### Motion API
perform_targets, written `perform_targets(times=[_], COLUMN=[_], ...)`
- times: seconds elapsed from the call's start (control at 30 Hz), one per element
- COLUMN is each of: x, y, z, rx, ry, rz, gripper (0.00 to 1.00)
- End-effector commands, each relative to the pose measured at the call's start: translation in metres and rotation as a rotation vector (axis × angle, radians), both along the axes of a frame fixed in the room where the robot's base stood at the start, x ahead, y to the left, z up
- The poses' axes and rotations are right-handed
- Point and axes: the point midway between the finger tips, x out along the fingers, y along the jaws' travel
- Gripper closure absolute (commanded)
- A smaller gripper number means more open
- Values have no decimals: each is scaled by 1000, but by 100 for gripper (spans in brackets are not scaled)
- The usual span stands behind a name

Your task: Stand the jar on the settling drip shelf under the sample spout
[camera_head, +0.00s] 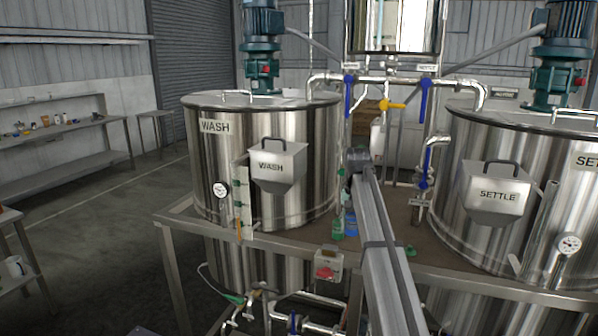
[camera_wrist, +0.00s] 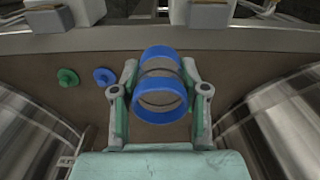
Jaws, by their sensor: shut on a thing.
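The jar (camera_wrist: 162,92) is a clear cylinder with a blue band at each end. My gripper (camera_wrist: 160,74) is shut around its sides, one finger on each side, above the brown deck in the wrist view. In the head view a bit of the jar's blue (camera_head: 350,226) shows beside a green finger, between the two tanks; my arm hides most of the gripper. The settling tank (camera_head: 470,240), labelled SETTLE, stands at the right. I cannot clearly make out its sample spout or drip shelf.
The WASH tank (camera_head: 205,150) stands at the left. Pipes with blue-handled valves (camera_head: 424,100) rise between the tanks. A green disc (camera_wrist: 67,77) and a blue disc (camera_wrist: 104,76) sit on the deck (camera_wrist: 60,50). A white box (camera_head: 328,265) hangs at the deck's front edge.

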Motion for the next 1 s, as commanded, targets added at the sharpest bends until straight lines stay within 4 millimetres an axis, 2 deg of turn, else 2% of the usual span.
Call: perform_targets(times=[0.03,0.3,0.5,0.6,0.7,1.0], x=[-34,-148,-220,-244,-257,-259], y=[0,0,0,0,0,0], z=[-24,-114,-163,-178,-189,-196], rx=[0,1,1,1,0,0], ry=[2,2,1,1,0,-1], rz=[46,262,323,321,320,318], gripper=[90,90,90,90,90,90])
